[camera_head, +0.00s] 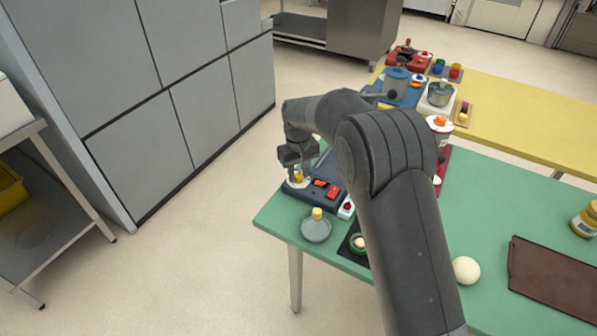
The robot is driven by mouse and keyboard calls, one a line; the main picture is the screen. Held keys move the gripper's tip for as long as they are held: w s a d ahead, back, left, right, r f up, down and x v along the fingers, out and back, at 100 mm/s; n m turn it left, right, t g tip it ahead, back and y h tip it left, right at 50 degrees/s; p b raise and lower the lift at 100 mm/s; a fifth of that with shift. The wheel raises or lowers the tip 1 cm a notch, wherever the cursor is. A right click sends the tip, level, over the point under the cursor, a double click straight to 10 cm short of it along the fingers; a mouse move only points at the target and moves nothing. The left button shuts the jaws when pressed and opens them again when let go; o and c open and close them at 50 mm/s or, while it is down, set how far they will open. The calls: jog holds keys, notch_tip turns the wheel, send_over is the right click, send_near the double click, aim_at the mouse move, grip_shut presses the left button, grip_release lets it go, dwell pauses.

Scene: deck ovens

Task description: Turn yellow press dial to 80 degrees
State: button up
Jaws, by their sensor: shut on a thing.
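A dark blue press unit (325,194) sits at the left corner of the green table. On its left end is a white round dial plate (291,184) with a yellow dial (299,178) standing on it. My gripper (298,170) points down over this dial and is shut on it. The fingers cover the upper part of the dial, and its exact angle is too small to read. My arm hides part of the unit's right side.
Red switches (327,188) sit on the unit beside the dial. A cream ball (466,270) and brown board (552,278) lie to the right. Grey cabinets (160,90) stand left across clear floor.

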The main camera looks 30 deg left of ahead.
aim_at(298, 175)
jog(key=m, duration=0.4)
jog(key=shift+m, duration=0.3)
jog(key=m, duration=0.4)
jog(key=shift+m, duration=0.3)
jog(key=o, duration=1)
jog(key=shift+c, duration=0.2)
jog(key=shift+r, duration=0.1)
notch_tip(298, 175, up, 11)
